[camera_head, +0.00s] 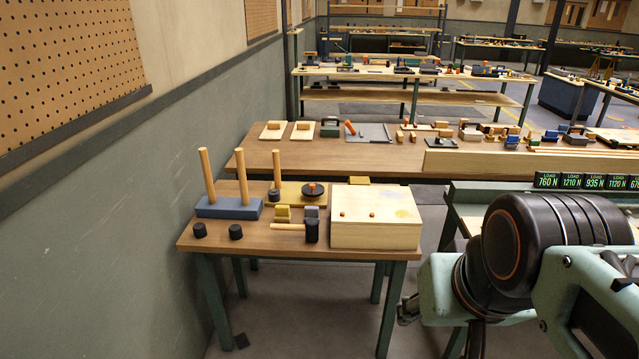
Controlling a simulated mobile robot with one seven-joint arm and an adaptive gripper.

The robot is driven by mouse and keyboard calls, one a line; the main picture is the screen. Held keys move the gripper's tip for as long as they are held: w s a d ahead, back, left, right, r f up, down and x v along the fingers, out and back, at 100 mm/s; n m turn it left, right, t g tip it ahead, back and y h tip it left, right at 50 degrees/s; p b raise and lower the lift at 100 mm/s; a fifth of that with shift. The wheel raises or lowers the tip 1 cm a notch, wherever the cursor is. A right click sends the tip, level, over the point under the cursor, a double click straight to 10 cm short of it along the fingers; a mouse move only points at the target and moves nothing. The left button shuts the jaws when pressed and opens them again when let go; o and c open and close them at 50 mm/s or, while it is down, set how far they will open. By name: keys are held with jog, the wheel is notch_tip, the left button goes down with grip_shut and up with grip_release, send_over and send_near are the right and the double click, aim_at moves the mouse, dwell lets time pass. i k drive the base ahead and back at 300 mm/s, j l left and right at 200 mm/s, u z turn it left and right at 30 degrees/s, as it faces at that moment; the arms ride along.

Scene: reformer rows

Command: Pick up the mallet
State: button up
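The mallet has a dark head (311,231) and a light wooden handle (287,227) that points left. It lies near the front middle of the small brown table (262,246), just left of a pale wooden box (375,235). Its head and handle are both in plain sight. Part of my arm fills the lower right of the head view, to the right of the table and apart from the mallet. My gripper itself cannot be made out in this view.
A blue base (230,208) with upright wooden pegs stands left of the mallet. Two black cylinders (200,230) (235,232) sit at the front left. Small yellow (283,214) and grey (312,213) blocks lie just behind the mallet. A wall (110,250) borders the left.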

aim_at(310, 228)
jog(key=i+j, duration=0.25)
jog(key=i, duration=0.25)
jog(key=i+j, duration=0.3)
jog(key=i, duration=0.2)
